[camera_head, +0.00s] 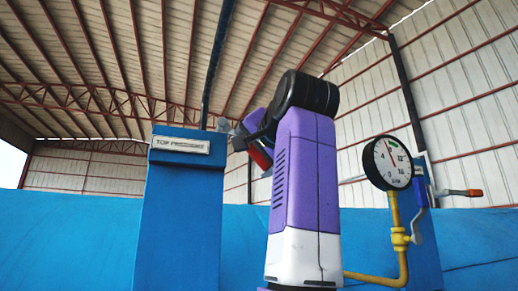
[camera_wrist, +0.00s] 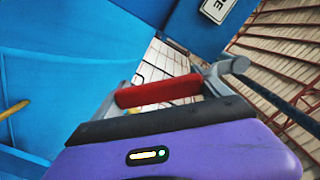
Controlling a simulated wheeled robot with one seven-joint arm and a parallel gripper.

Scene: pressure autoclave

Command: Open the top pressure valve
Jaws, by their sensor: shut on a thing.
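The red handle (camera_wrist: 158,91) of the top pressure valve lies between the fingers of my gripper (camera_wrist: 180,84) in the wrist view. My gripper is shut on it. In the head view, a small part of the red handle (camera_head: 260,157) shows beside my gripper (camera_head: 245,142), just right of the blue post (camera_head: 178,220) with the "TOP PRESSURE" label (camera_head: 180,144). My arm hides much of the grasp there, and the valve body is mostly hidden. The label's end also shows in the wrist view (camera_wrist: 217,9).
A round pressure gauge (camera_head: 388,163) on a yellow pipe (camera_head: 397,222) stands right of my arm. Another red-tipped lever (camera_head: 474,193) sticks out to the right beyond it. A wide blue body (camera_head: 65,240) fills the lower background. The space above is open up to the roof.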

